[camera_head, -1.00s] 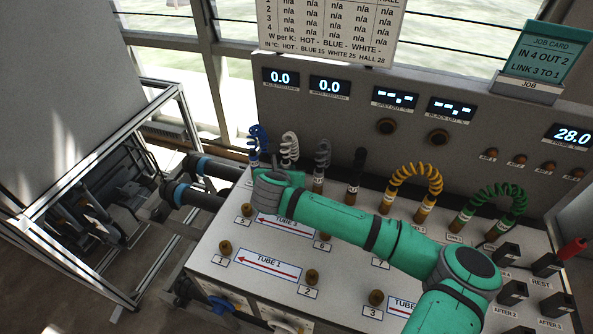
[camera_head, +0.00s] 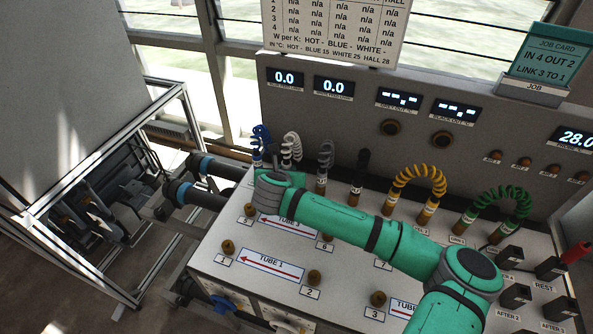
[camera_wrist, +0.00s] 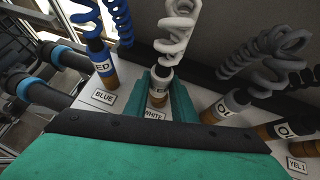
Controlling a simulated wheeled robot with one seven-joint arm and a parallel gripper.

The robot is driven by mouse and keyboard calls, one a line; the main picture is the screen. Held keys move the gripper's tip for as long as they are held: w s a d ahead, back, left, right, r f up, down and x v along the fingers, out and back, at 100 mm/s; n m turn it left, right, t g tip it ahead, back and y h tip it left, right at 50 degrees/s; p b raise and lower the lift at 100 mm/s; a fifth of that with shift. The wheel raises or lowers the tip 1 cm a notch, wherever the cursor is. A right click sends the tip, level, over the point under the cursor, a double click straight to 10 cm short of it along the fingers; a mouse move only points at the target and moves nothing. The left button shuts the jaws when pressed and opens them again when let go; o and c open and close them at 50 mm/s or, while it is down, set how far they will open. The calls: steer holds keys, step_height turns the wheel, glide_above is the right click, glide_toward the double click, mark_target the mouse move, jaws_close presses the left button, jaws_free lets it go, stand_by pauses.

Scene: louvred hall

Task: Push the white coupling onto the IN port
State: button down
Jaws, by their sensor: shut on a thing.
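The white coupling (camera_wrist: 164,73) stands upright at the label WHITE, with an orange-brown lower part and a white coiled hose (camera_wrist: 178,25) rising from it. My gripper (camera_wrist: 162,98) has its green fingers on both sides of the coupling, shut on it. In the head view the white coil (camera_head: 291,147) shows at the back left of the bench, just behind my gripper (camera_head: 283,174). The job card (camera_head: 552,55) reads IN 4 OUT 2, LINK 3 TO 1. Brass ports such as port 2 (camera_head: 314,277) stand on the bench top. No port marked 4 is readable; my arm covers part of the bench.
The blue coupling (camera_wrist: 101,58) stands close left of the white one, and the grey coupling (camera_wrist: 238,99) close right. Yellow (camera_head: 417,172) and green (camera_head: 497,202) looped hoses stand farther right. Dark pipes (camera_head: 205,197) lie left of the bench. The panel (camera_head: 350,135) rises behind.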

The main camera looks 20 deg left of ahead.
mark_target(288, 164)
steer(key=shift+w+d+r, duration=0.1)
steer(key=shift+d+r, duration=0.1)
steer(key=shift+r, duration=0.1)
steer(key=shift+w+r, duration=0.1)
steer(key=shift+r, duration=0.05)
step_height(288, 164, up, 2)
steer(key=shift+r, duration=0.2)
steer(key=shift+d+r, duration=0.1)
steer(key=shift+r, duration=1.65)
